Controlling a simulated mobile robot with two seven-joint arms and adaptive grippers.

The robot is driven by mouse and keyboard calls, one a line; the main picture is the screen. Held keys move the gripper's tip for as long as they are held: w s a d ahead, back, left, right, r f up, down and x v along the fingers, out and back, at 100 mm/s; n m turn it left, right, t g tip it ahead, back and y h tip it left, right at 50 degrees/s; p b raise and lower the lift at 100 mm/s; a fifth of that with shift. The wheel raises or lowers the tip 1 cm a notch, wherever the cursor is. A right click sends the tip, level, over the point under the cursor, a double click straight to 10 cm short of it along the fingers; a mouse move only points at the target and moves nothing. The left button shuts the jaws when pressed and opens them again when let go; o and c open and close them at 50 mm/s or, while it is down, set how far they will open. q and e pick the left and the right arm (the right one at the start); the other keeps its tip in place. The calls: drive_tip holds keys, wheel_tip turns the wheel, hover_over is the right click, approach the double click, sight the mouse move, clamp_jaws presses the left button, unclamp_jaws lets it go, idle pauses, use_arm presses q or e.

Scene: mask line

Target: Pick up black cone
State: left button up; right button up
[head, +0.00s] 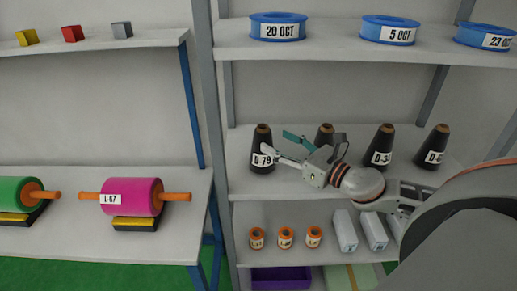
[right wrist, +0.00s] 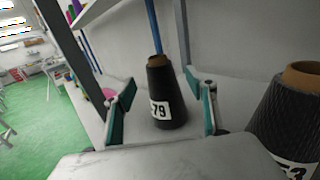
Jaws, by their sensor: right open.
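Several black cones with white labels stand upright in a row on the middle shelf. The leftmost black cone (head: 262,140), labelled D-79, also shows in the right wrist view (right wrist: 163,85), standing between the spread fingers. My right gripper (head: 283,147) is open, its fingers pointing left toward this cone; in the right wrist view the two teal-padded fingers (right wrist: 166,108) lie on either side of it. I cannot tell whether a finger touches it. A second black cone (head: 325,133) is partly hidden behind the gripper. Two more cones (head: 382,143) stand further right. My left gripper is not in view.
Blue rolls with date labels (head: 277,27) lie on the shelf above. Small orange spools (head: 285,237) and white boxes (head: 345,231) stand on the shelf below. A metal upright (head: 209,110) rises left of the D-79 cone. Another black cone (right wrist: 292,115) is close on the right in the wrist view.

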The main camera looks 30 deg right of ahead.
sight(269, 134)
drive_tip(key=shift+w+r, duration=0.1)
drive_tip(key=shift+w, duration=0.2)
drive_tip(key=shift+w+a, duration=0.15)
drive_tip(key=shift+w, duration=0.25)
drive_tip(key=shift+w+a+r+p, duration=0.15)
drive_tip(key=shift+w+p, duration=0.15)
drive_tip(key=shift+w, duration=0.15)
drive_tip(key=shift+r+p+x, duration=0.2)
drive_tip(key=shift+p+x, duration=0.2)
drive_tip(key=shift+x, duration=0.85)
drive_tip(key=shift+w, duration=0.3)
drive_tip(key=shift+w+a+f, duration=0.1)
drive_tip(key=shift+w, duration=0.2)
drive_tip(key=shift+w+a, duration=0.15)
drive_tip(key=shift+w, duration=0.2)
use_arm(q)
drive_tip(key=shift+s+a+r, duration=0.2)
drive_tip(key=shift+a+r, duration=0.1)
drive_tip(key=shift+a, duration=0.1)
use_arm(e)
drive_tip(key=shift+f, duration=0.1)
drive_tip(key=shift+c, duration=0.3)
